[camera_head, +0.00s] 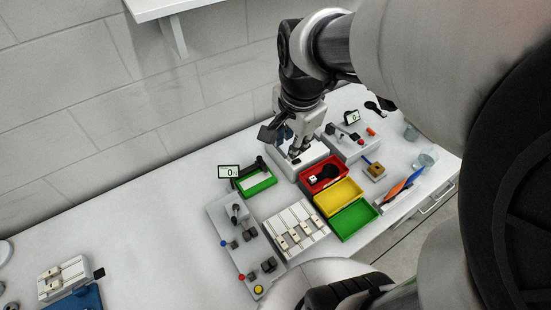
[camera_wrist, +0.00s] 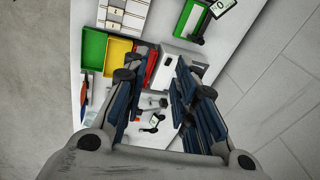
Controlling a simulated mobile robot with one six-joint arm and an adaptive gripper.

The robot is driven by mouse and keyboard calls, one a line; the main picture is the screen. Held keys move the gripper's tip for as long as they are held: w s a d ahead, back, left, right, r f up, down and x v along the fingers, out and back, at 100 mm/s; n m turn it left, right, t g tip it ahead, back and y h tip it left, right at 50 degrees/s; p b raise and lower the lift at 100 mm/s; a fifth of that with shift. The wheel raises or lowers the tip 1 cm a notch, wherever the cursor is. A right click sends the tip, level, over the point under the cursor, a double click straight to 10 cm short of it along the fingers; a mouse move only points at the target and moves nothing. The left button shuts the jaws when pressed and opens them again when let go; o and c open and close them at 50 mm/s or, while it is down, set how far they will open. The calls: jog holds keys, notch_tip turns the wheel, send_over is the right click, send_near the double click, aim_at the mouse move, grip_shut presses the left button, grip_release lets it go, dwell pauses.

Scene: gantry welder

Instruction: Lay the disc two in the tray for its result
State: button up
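My gripper (camera_head: 290,137) is over a white box-shaped device (camera_head: 313,157) beside the trays. In the wrist view my gripper (camera_wrist: 154,73) has its blue-padded fingers apart, with no held object visible between them. Three trays stand in a row: red (camera_head: 308,185), yellow (camera_head: 325,207) and green (camera_head: 345,229). The red tray holds a black round item and a small white piece; the yellow and green trays look empty. The wrist view also shows the green tray (camera_wrist: 92,50), yellow tray (camera_wrist: 118,58) and red tray (camera_wrist: 151,66). I cannot tell which item is disc two.
A white rack (camera_head: 302,223) with several small pieces stands left of the trays. A grey control panel (camera_head: 231,238) with knobs is beyond it. A small green-framed tray (camera_head: 258,186) is near a display reading 0 (camera_head: 229,171). Glass cups (camera_head: 427,158) stand at right.

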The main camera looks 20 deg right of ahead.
jog(key=s+a+r+n+t, duration=0.1)
jog(key=s+a+n, duration=0.2)
jog(key=s+n, duration=0.3)
jog(key=s+a+r+n+t, duration=0.1)
jog(key=s+a+n, duration=0.3)
jog(key=n, duration=0.5)
jog(key=s+r, duration=0.1)
jog(key=s, duration=0.1)
jog(key=shift+s+r+y, duration=0.25)
jog(key=shift+s+y, duration=0.05)
jog(key=shift+s, duration=0.1)
